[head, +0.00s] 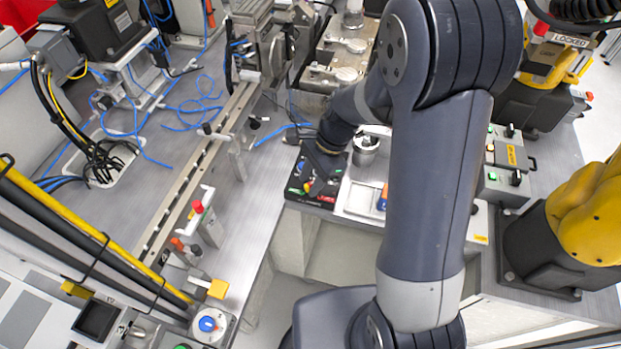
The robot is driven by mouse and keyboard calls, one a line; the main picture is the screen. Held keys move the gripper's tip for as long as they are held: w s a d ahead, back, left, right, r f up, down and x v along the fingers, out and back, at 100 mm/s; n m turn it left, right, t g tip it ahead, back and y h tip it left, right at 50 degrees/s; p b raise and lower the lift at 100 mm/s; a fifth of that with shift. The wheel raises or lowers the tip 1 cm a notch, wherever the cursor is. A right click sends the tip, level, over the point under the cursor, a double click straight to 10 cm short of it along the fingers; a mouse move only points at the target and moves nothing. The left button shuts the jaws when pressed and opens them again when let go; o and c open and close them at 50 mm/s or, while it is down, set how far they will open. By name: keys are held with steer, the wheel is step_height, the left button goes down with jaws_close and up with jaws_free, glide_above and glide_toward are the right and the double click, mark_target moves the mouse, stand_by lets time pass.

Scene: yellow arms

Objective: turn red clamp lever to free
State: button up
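A red-tipped lever (541,28) stands at the upper right, beside a white label (570,40) that reads LOCKED. My arm is to its left, and the lever's lower part is hard to make out. Another red knob (197,206) sits on a pale bracket at the left; I cannot tell for sure which is the clamp lever. My gripper (318,176) is dark and points down over a black button panel (312,201) near the middle, apart from both red parts. Its fingers are small and dark, so their opening is not clear.
A metal cylinder (366,149) stands close to my gripper's right. A control box (508,168) with buttons is right of my arm. A yellow robot arm (590,215) is at the far right. Blue cables lie on the left table. A metal rail (190,182) crosses it.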

steer(key=v, duration=1)
steer(key=shift+r+b, duration=0.25)
steer(key=shift+b, duration=0.05)
steer(key=shift+f, duration=0.1)
steer(key=x, duration=1)
steer(key=shift+a+f+p, duration=0.1)
steer(key=shift+f+p, duration=0.25)
steer(key=shift+f, duration=0.05)
steer(key=n+g, duration=0.1)
steer(key=n, duration=0.2)
steer(key=shift+s+h, duration=0.1)
steer(key=shift+h, duration=0.3)
steer(key=shift+r, duration=0.1)
